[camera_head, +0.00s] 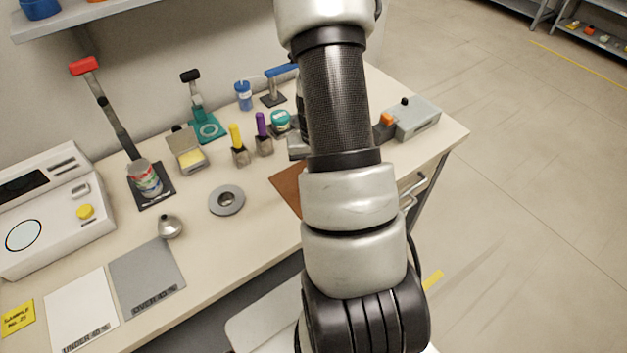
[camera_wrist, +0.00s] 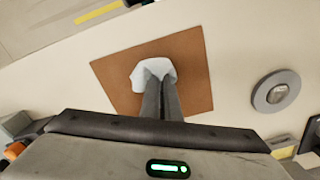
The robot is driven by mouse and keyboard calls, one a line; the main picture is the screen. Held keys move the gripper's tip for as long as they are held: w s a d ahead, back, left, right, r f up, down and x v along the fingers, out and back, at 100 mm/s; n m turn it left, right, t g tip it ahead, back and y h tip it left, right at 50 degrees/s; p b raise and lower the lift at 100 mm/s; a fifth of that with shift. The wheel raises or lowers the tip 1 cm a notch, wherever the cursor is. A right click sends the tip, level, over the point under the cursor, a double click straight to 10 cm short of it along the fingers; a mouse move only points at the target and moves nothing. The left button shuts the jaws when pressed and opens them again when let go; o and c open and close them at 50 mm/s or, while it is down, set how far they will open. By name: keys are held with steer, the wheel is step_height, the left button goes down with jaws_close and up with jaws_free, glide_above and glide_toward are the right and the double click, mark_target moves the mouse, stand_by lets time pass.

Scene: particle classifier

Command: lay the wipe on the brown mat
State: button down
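The wipe (camera_wrist: 153,70) is a small, pale, crumpled cloth at my fingertips in the wrist view. My gripper (camera_wrist: 161,84) has its two fingers close together, shut on the wipe. The wipe is over the brown mat (camera_wrist: 195,88), a flat square on the bench; I cannot tell whether it touches the mat. In the head view only the left part of the brown mat (camera_head: 287,187) shows. My arm hides the rest of it, the wipe and my fingertips there.
A grey ring-shaped disc (camera_head: 227,201) lies left of the mat. Yellow and purple-handled tools (camera_head: 239,147) stand behind it. A grey box (camera_head: 413,119) stands at the bench's right end. A small silver funnel-like piece (camera_head: 170,227) and two label sheets (camera_head: 147,275) lie at left.

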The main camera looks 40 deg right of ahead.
steer(key=shift+s+a+f, duration=0.2)
steer(key=shift+s+a, duration=0.05)
steer(key=shift+s, duration=0.3)
steer(key=c, duration=1.6)
jaws_free()
steer(key=shift+o, duration=0.2)
steer(key=shift+r, duration=0.1)
